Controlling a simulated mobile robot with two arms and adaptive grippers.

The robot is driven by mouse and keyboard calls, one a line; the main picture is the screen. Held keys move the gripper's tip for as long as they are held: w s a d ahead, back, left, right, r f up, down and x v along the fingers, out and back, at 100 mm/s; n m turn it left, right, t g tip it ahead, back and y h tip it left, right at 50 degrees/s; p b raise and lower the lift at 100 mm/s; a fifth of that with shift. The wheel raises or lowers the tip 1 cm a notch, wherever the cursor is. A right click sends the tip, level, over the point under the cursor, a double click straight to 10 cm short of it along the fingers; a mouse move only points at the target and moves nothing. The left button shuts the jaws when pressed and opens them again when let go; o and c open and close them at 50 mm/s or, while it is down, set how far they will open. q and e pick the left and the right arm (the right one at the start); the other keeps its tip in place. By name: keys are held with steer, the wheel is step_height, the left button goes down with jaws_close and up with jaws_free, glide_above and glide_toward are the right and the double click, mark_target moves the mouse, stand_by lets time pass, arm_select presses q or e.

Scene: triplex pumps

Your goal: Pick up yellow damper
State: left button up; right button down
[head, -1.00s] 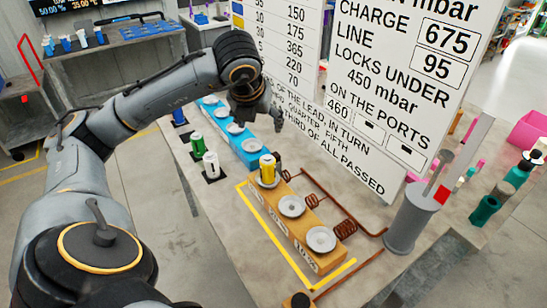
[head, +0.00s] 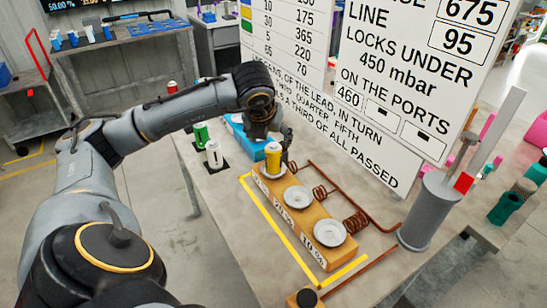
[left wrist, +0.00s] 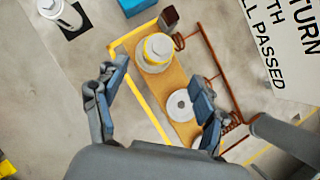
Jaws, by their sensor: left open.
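The yellow damper (head: 273,158) is a small upright cylinder with a pale top. It stands on the far-left round plate of a wooden block (head: 318,220); it also shows in the left wrist view (left wrist: 157,48). My left gripper (head: 270,134) is just above and behind the damper in the head view, apart from it as far as I can tell. In the left wrist view its two fingers (left wrist: 158,82) are spread wide and empty, with the damper beyond them. My right gripper is not in view.
White (head: 214,153) and green (head: 201,134) cylinders stand on dark pads to the left. Copper coils (head: 355,222) run behind the block. A large sign board (head: 400,80) stands behind. A grey cylinder (head: 428,215) is at right. Bare tabletop lies left of the yellow outline.

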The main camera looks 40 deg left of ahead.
mark_target(273, 145)
arm_select(q)
steer(key=x, duration=0.2)
steer(key=shift+w+a+f, duration=0.15)
steer(key=shift+w+f, duration=0.05)
steer(key=shift+f, duration=0.15)
steer(key=shift+w+a+f+p, duration=0.1)
steer(key=shift+w+f+p, duration=0.1)
steer(key=shift+f+p, duration=0.15)
steer(key=shift+w+a+f+p, duration=0.15)
steer(key=shift+w+f+p, duration=0.1)
steer(key=shift+p, duration=0.1)
steer(key=p+x, duration=0.1)
steer(key=x, duration=0.2)
steer(key=shift+w+a+f, duration=0.2)
steer(key=shift+w+a, duration=0.05)
steer(key=shift+a, duration=0.05)
steer(key=shift+w+f, duration=0.1)
steer(key=shift+f, duration=0.15)
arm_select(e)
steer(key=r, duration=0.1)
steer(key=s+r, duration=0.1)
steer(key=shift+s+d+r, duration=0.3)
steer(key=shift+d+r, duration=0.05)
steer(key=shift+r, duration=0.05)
arm_select(q)
steer(key=c, duration=1.2)
steer(key=shift+c, duration=1.4)
jaws_close()
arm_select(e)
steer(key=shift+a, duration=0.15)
